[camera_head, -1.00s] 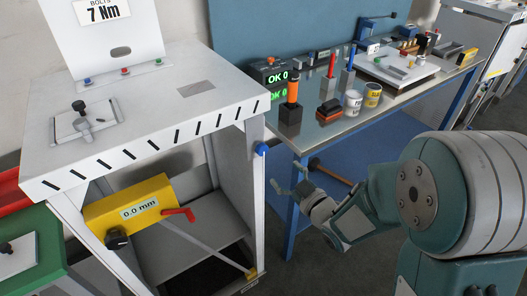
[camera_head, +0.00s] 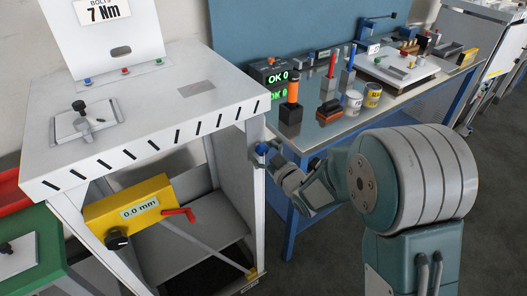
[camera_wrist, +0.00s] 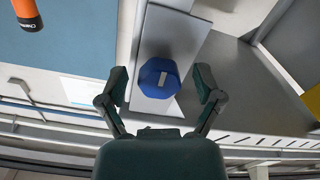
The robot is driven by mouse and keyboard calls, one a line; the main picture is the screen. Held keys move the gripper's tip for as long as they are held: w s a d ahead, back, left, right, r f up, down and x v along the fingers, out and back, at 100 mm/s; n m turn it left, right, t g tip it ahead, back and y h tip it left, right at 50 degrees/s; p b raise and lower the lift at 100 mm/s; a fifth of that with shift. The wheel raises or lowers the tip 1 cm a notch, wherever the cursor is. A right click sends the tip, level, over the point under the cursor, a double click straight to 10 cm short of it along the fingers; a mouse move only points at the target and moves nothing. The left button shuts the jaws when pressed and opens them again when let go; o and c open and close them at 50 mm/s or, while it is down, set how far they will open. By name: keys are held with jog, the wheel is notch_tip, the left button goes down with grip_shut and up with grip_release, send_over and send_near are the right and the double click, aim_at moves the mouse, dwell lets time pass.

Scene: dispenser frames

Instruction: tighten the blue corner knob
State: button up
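The blue corner knob (camera_head: 262,148) is on the right front corner post of the white dispenser frame (camera_head: 150,120), just under its top. In the wrist view the blue knob (camera_wrist: 159,78) is many-sided with a light bar mark on its face. It lies between the two fingers of my gripper (camera_wrist: 160,90), with a visible gap on either side. My gripper (camera_head: 272,158) is at the knob in the head view, where its fingertips are small and partly hidden. The gripper is open around the knob, and no finger visibly touches it.
A yellow gauge box (camera_head: 135,208) reading 0.0 mm, with a red lever (camera_head: 180,213), hangs on the frame's front. A workbench (camera_head: 330,135) with tools and cups stands right behind my arm. A green unit (camera_head: 38,250) stands at the left.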

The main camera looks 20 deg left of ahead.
jog(key=c, duration=0.8)
jog(key=shift+c, duration=0.2)
jog(key=shift+m, duration=0.4)
jog(key=o, duration=1.1)
jog(key=shift+o, duration=0.2)
jog(key=v, duration=1.2)
